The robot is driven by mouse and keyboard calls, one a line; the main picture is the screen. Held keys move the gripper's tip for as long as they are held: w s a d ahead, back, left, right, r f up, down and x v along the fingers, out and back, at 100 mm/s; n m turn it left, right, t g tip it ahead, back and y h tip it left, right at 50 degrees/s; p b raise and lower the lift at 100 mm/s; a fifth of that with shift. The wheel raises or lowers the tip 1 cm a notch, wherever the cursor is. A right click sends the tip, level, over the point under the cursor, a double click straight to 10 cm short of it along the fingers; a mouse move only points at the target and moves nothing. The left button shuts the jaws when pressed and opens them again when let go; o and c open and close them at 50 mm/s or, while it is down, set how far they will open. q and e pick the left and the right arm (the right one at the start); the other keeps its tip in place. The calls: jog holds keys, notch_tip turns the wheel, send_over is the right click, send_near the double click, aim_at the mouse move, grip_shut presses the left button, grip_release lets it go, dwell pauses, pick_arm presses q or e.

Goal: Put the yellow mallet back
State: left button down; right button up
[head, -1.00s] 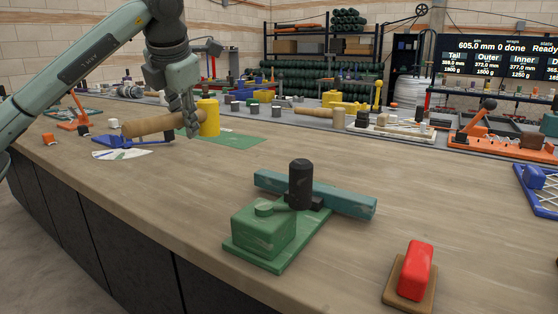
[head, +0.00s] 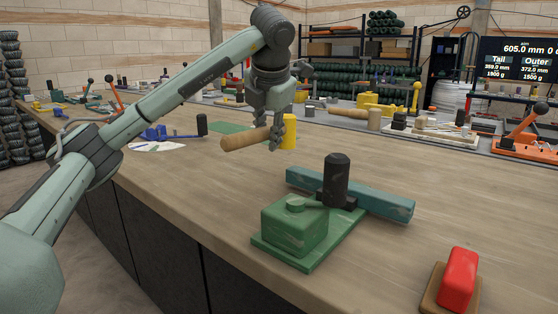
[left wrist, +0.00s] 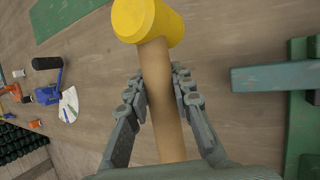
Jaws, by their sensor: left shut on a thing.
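The yellow mallet has a yellow cylindrical head (head: 289,131) and a tan wooden handle (head: 246,138). In the head view it is above the bench behind the green fixture. My left gripper (head: 276,142) is shut around the handle near the head. In the left wrist view the mallet head (left wrist: 147,20) is at the top and the handle (left wrist: 160,90) runs down between the fingers of my left gripper (left wrist: 160,85). The mallet seems to be above the bench top; the gap is hard to judge. My right gripper is in neither view.
A green fixture (head: 290,228) with a black knob and a teal bar (head: 385,202) stands mid-bench. A red block (head: 458,278) is at the front right. A green mat (head: 228,127) and blue tool (head: 170,133) lie farther back.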

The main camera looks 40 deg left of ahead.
pick_arm(q)
jog(key=shift+w+d+f, duration=0.7)
jog(key=shift+w+d, duration=0.05)
jog(key=shift+w, duration=0.1)
notch_tip(320, 180, down, 3)
jog(key=shift+r, duration=0.1)
jog(key=shift+f, duration=0.3)
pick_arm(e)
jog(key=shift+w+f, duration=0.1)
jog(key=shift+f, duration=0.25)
pick_arm(q)
jog(key=c, duration=1.8)
grip_release()
jog(key=shift+f, duration=0.15)
jog(key=o, duration=0.5)
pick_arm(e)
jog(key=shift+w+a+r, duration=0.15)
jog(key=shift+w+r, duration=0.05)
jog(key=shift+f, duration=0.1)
